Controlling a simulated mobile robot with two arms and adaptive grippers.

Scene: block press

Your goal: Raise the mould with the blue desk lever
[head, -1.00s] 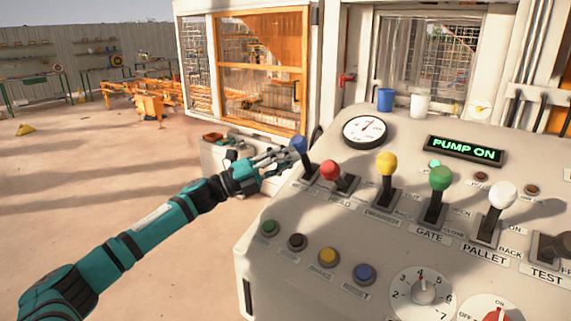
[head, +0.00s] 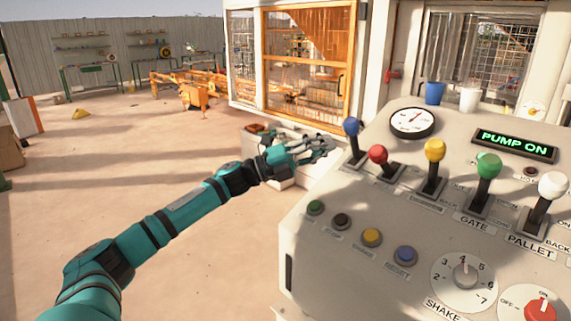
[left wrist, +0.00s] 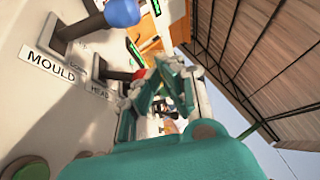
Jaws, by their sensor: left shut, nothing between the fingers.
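The blue desk lever (head: 351,127) stands at the far left of the console, its round knob on a dark stem. In the left wrist view, its blue knob (left wrist: 122,12) is at the top, and its label reads MOULD (left wrist: 50,65). My left gripper (head: 326,146) is shut and empty, just left of the blue knob and apart from it. Its fingers also show in the left wrist view (left wrist: 165,88). I cannot make out the mould. My right gripper is not in view.
Red (head: 378,155), yellow (head: 434,150), green (head: 489,166) and white (head: 552,185) levers stand to the right along the console (head: 330,260). The display (head: 515,145) reads PUMP ON. An orange-framed door (head: 354,60) is behind. Open floor lies to the left.

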